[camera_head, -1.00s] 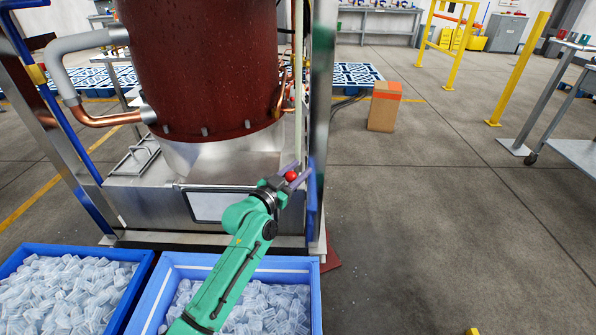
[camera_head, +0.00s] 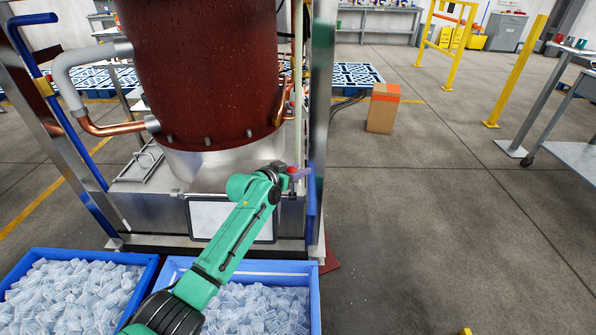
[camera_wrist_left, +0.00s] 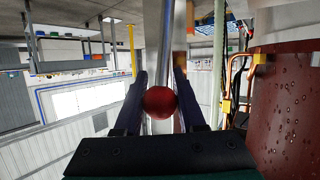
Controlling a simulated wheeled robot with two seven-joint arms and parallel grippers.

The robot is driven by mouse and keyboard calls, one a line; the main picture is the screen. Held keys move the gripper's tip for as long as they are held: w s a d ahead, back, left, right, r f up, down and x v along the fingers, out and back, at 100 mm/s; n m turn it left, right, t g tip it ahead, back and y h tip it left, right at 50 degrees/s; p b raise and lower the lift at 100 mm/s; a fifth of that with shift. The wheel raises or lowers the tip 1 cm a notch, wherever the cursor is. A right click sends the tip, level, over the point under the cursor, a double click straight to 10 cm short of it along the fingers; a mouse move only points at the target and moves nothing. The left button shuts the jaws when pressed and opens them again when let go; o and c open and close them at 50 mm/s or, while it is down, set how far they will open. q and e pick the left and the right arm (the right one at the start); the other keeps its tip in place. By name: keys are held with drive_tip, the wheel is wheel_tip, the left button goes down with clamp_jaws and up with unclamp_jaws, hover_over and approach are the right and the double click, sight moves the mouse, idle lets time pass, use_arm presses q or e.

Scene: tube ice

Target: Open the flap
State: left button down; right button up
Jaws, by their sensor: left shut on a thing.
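My left gripper (camera_head: 298,172) reaches in from below beside the steel machine frame. It is shut on a red ball knob (camera_head: 292,170), which also shows between the two dark fingers in the left wrist view (camera_wrist_left: 160,102). A pale rectangular panel with a dark edge (camera_head: 210,218), which looks like the flap, is on the front of the steel base under the dark red tank. My green arm covers part of its right side. I cannot tell how far it is tilted. My right gripper is not in view.
The dark red tank (camera_head: 200,70) stands above the base. A blue crate of ice (camera_head: 85,252) and a second blue crate (camera_head: 313,270) stand below in front. A steel post (camera_head: 322,90) rises beside the gripper. A cardboard box (camera_head: 382,110) stands farther right; the floor there is clear.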

use_arm(q)
drive_tip(key=shift+w+f+g+b, duration=0.15)
drive_tip(key=shift+w+g+b, duration=0.25)
drive_tip(key=shift+w+b, duration=0.7)
drive_tip(key=shift+b, duration=0.05)
drive_tip(key=c, duration=0.8)
unclamp_jaws()
drive_tip(key=o, duration=0.3)
drive_tip(key=shift+w, duration=0.2)
